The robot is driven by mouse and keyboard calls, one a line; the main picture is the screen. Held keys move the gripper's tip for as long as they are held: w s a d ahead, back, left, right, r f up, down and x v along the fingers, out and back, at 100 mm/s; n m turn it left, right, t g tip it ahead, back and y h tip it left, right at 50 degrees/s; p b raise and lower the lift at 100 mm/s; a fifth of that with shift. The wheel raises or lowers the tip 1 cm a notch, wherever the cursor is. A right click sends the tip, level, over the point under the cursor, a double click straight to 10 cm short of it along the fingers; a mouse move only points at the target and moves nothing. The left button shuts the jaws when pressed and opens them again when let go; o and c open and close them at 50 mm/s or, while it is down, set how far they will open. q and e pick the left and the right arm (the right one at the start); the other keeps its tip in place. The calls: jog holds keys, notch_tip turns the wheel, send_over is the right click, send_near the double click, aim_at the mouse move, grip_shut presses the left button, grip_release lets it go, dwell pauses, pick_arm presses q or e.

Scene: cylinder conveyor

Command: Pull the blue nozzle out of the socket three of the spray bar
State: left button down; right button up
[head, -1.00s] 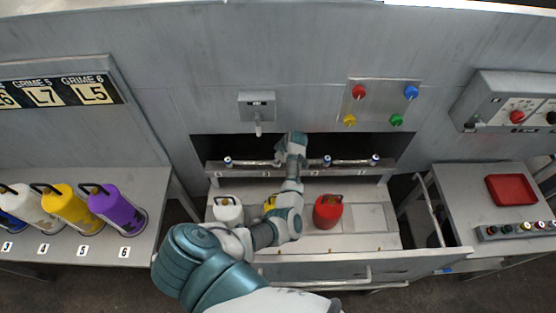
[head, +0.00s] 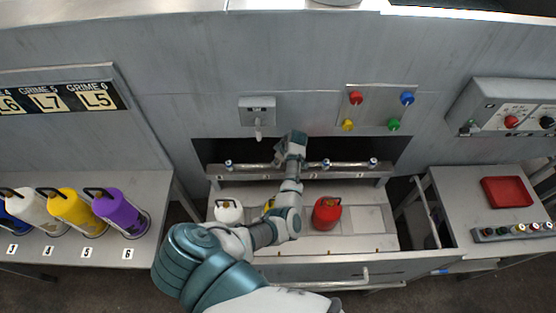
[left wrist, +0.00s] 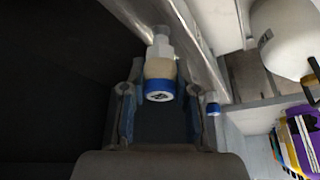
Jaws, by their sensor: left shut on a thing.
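The spray bar (head: 350,164) is a metal pipe across the open bay in the head view. Small nozzles show on it at the far left (head: 228,164), right of my gripper (head: 326,164) and far right (head: 374,162). My left gripper (head: 285,160) is at the bar between the first two of these and hides the spot there. In the left wrist view, a blue-ended nozzle (left wrist: 159,91) with a tan body sits between the fingers of this gripper (left wrist: 160,112). Its far end appears to meet a metal fitting (left wrist: 161,45) by the bar. My right gripper is out of view.
Below the bar, a white jug (head: 228,212) and a red jug (head: 326,213) stand in an open drawer (head: 365,240); my arm partly hides a yellow one. Several bottles stand on the left table (head: 155,205).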

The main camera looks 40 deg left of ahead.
pick_arm(q)
jog(key=shift+r+p, duration=2.45)
jog(key=shift+r, duration=1.5)
jog(key=shift+f, duration=0.1)
